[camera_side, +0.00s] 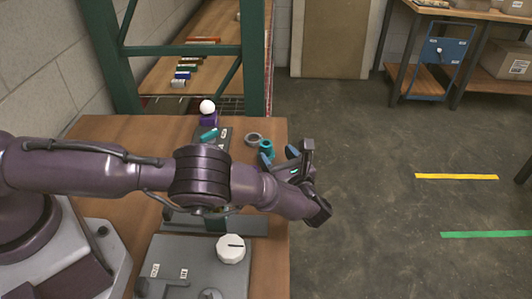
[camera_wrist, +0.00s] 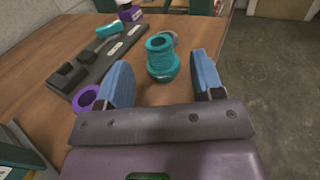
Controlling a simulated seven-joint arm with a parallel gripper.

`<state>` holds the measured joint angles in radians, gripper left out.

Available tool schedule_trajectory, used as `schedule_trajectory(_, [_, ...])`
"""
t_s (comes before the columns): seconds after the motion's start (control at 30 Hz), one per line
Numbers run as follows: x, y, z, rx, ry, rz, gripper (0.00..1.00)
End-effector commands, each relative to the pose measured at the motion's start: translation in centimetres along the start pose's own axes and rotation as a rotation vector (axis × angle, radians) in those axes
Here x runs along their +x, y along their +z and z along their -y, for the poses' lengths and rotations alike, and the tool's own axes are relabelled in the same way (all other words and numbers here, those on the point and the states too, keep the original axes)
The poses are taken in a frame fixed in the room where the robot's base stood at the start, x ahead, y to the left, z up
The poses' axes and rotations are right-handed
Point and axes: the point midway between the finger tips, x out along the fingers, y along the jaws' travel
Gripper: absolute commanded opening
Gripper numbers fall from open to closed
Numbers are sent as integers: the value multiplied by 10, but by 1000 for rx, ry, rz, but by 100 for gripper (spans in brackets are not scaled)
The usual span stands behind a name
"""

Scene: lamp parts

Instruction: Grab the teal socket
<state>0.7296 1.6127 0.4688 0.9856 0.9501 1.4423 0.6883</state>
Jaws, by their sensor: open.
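The teal socket (camera_wrist: 162,60) stands upright on the wooden table in the wrist view, a ribbed cylinder with a wider lower part and a hollow top. It also shows in the side view (camera_side: 266,149), small and partly behind the gripper. My gripper (camera_wrist: 157,72) is open, with blue finger pads at left and right. In the wrist view the socket appears between the fingers, nearer the left one, and beyond them. Nothing is held. In the side view my gripper (camera_side: 287,159) is close to the socket, near the table's right edge.
A grey ring (camera_side: 254,139) lies just behind the socket. A dark grey tray (camera_wrist: 97,59) with a teal piece (camera_wrist: 109,30) and a purple ring (camera_wrist: 86,98) are to the left. A purple base with a white bulb (camera_side: 208,106) stands at the back. The table ends at the right.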

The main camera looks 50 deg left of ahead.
Motion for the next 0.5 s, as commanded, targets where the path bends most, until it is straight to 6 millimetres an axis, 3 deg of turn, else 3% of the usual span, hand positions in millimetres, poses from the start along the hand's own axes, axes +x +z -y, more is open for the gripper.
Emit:
schedule_trajectory(0.1, [19, 0, 0, 0, 2, -1, 61])
schedule_trajectory(0.37, [35, 0, -1, 0, 2, -1, 61])
schedule_trajectory(0.5, [53, -1, -2, 0, 2, -1, 61])
